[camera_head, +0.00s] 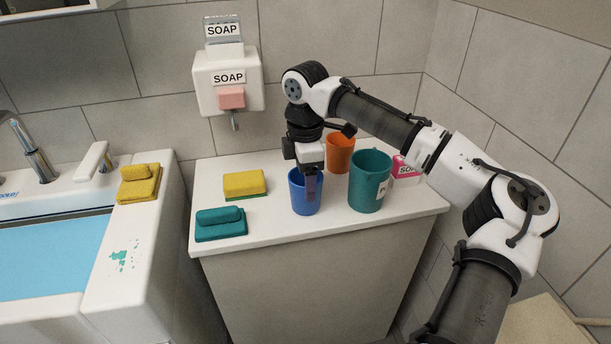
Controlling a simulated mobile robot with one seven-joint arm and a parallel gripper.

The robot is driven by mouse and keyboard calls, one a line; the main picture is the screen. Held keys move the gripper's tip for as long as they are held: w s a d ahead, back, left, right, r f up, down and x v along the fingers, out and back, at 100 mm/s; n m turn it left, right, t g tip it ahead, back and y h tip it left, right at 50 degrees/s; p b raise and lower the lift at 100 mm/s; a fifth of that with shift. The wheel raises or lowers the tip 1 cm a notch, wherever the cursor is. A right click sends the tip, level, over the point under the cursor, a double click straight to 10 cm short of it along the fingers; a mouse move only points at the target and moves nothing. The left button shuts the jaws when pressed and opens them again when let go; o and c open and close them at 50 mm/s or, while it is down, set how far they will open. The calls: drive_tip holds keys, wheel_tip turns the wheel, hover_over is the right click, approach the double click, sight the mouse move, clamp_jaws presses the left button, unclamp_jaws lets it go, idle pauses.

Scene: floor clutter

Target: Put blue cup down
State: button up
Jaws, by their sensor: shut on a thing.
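The blue cup (304,201) is upright at the middle of the white counter, near its front half. My gripper (312,178) points down over the cup from above and is shut on it. One finger shows against the near side of the cup's wall; the other finger is hidden. The cup's base appears at the counter surface, but I cannot tell whether it touches.
A teal cup (369,181) stands close to the right, an orange cup (340,154) behind. A pink soap box (405,168) is at the right. A yellow sponge (245,184) and a teal sponge (220,223) lie left. The counter front (300,229) is clear.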

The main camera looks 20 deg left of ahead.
drive_tip(key=shift+f, duration=0.1)
drive_tip(key=o, duration=1)
wheel_tip(320, 180, up, 12)
drive_tip(key=shift+r, duration=0.15)
